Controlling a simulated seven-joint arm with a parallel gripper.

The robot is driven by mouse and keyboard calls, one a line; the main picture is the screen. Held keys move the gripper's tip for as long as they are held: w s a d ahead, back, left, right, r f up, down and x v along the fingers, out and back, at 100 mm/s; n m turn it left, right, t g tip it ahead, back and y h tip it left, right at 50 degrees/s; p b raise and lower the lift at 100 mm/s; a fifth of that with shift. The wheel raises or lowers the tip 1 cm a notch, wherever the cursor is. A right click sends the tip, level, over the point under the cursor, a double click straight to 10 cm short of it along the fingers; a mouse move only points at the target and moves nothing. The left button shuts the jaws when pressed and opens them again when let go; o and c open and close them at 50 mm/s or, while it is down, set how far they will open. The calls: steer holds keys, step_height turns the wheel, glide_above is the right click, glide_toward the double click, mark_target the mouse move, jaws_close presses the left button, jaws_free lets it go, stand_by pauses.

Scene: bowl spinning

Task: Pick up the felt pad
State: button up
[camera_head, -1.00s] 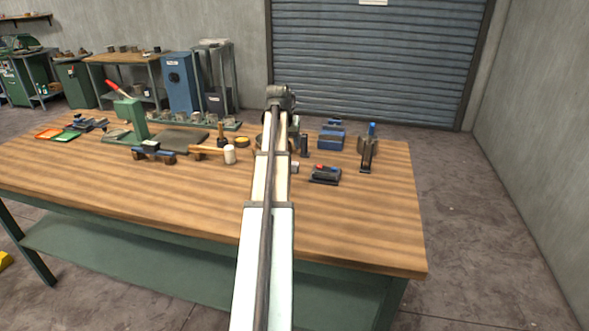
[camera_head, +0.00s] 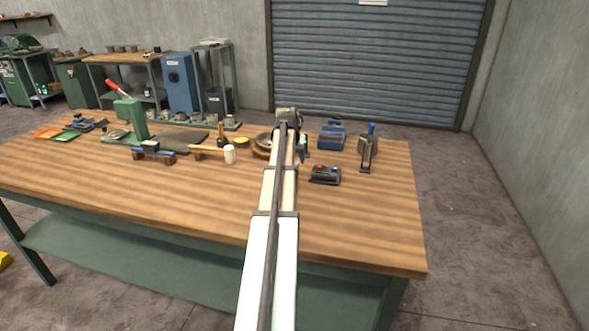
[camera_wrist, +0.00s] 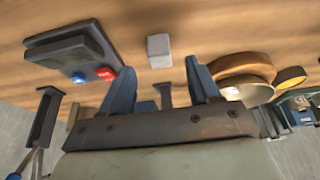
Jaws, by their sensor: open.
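A small light-grey block (camera_wrist: 159,50), which looks like the felt pad, lies on the wooden bench in the wrist view. It sits just past my fingertips, roughly midway across the space between them. My gripper (camera_wrist: 159,68) is open, with its two blue-grey fingers apart on either side and nothing held. In the head view my arm covers the pad's place and most of the gripper.
A control box (camera_wrist: 72,52) with red and blue buttons stands left of the pad in the wrist view; it also shows in the head view (camera_head: 325,175). A round wooden piece (camera_wrist: 243,66) is right of the pad. The bench front (camera_head: 180,200) is clear.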

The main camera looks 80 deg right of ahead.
steer(key=shift+x, duration=2.5)
steer(key=shift+a, duration=0.15)
steer(key=c, duration=1)
